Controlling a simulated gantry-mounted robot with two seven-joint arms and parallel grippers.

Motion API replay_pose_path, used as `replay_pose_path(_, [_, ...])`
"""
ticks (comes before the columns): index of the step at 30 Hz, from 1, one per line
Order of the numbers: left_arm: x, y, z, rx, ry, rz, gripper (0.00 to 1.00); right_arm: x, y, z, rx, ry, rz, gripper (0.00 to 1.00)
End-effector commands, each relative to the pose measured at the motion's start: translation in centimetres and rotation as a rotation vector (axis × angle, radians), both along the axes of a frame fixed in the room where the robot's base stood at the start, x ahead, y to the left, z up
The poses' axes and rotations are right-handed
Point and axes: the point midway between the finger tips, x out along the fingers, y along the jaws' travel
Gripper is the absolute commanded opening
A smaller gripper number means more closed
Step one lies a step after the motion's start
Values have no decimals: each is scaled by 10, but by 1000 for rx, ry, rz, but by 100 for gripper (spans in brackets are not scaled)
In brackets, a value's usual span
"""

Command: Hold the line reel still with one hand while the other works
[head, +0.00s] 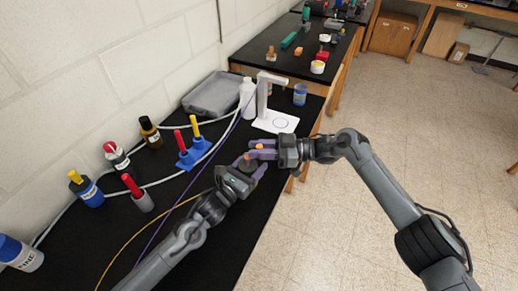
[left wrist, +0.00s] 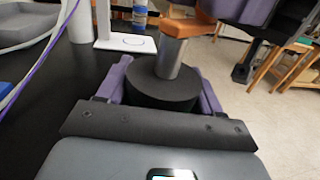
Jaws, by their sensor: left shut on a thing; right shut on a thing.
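The line reel shows in the left wrist view as a dark round body (left wrist: 162,90) with a metal post (left wrist: 174,58) and an orange piece (left wrist: 186,24) on top. My left gripper (head: 250,168) is shut on the dark body, with a purple finger on each side. In the head view the reel (head: 246,161) is small and partly hidden between the two grippers. My right gripper (head: 257,149) comes in from the right, above the reel, and is shut at the orange piece. Its exact grip is partly cut off in the left wrist view (left wrist: 245,10).
A white stand (head: 270,100), a white bottle (head: 247,97) and a grey tray (head: 212,94) stand behind the grippers. A blue rack (head: 194,153) and several bottles line the wall side. Purple and yellow lines (head: 160,215) cross the black bench. Open floor lies right.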

Motion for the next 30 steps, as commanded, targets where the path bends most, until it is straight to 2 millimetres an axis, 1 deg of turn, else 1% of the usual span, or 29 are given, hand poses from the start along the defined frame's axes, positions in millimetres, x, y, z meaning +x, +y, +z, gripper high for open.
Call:
replay_pose_path(1, [-2,-3,0,0,0,-6,31,-1,1,-3,-5,5,5,0])
replay_pose_path(12, [-1,-3,0,-1,-1,-6,31,0,0,-1,-4,2,4,0])
replay_pose_path(13, [-1,-3,0,-1,-1,-6,31,0,0,-1,-4,2,4,27])
replay_pose_path(16, [-1,-2,0,-1,-1,-5,31,0,-1,-1,-3,1,3,42])
replay_pose_path(17, [-1,-2,0,-1,-1,-4,31,0,-1,-1,-3,1,3,44])
replay_pose_path(25, [0,-1,0,0,0,-1,31,1,-2,0,-1,0,2,44])
replay_pose_path(30, [0,0,0,0,0,0,31,1,-11,0,-2,0,0,44])
